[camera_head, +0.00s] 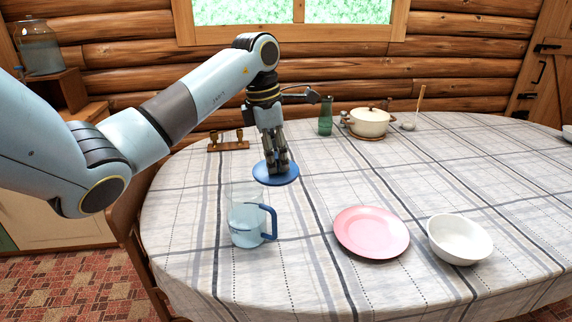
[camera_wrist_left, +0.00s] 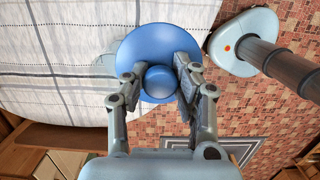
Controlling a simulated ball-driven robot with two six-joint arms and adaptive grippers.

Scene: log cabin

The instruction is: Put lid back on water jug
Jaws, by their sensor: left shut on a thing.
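The water jug (camera_head: 246,224) is clear light blue with a blue handle on its right side. It stands upright on the table with its top open. The lid (camera_head: 276,176) is a round blue disc. It shows behind and to the right of the jug's top in the head view, apart from the jug. My left gripper (camera_head: 277,164) points down and is shut on the lid's round knob (camera_wrist_left: 160,82). In the left wrist view the lid (camera_wrist_left: 150,48) lies flat between the fingers (camera_wrist_left: 160,76) and hides what is beneath it. My right gripper is not in view.
A pink plate (camera_head: 371,232) and a white bowl (camera_head: 459,240) stand right of the jug on the checked tablecloth (camera_head: 300,280). The cloth around the jug is clear.

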